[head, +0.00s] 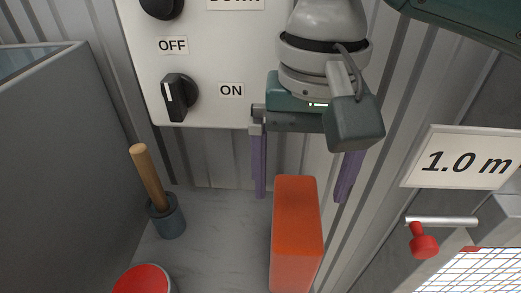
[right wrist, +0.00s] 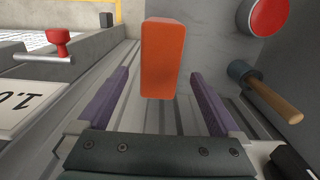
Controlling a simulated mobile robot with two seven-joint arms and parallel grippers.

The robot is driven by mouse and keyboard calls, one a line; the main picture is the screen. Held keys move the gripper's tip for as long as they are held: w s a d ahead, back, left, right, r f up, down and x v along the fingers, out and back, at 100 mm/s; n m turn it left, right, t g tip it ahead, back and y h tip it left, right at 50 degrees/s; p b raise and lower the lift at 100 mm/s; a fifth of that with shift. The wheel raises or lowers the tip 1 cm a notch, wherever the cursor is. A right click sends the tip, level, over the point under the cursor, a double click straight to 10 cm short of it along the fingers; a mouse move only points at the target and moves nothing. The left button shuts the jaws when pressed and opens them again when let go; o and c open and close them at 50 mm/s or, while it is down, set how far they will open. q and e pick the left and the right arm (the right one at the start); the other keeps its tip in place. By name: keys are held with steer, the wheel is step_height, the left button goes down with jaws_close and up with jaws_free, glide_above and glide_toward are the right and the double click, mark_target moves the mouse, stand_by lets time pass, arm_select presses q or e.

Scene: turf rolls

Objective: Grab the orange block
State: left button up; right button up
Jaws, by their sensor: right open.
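The orange block (head: 296,235) stands upright on the grey surface at the lower middle of the head view. It also shows in the right wrist view (right wrist: 165,58), between and beyond the fingertips. My right gripper (head: 303,195) points down with its two purple fingers apart. Its fingers lie to either side of the block's line, and nothing is between them. In the right wrist view the open fingers (right wrist: 158,80) have clear gaps to the block. The block's lower end is cut off in the head view. My left gripper does not show.
A wooden-handled tool in a dark cup (head: 168,220) stands left of the block. A red round-topped object (head: 142,281) is at the bottom edge. A panel with ON/OFF knob (head: 177,97) is behind. A "1.0 m" sign (head: 465,160) and red-handled valve (head: 424,243) are right.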

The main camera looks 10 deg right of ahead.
mark_target(297, 207)
step_height(297, 207, down, 5)
steer(key=shift+f+b, duration=0.2)
steer(key=shift+b, duration=0.2)
steer(key=shift+c, duration=0.2)
jaws_close()
stand_by(0.4)
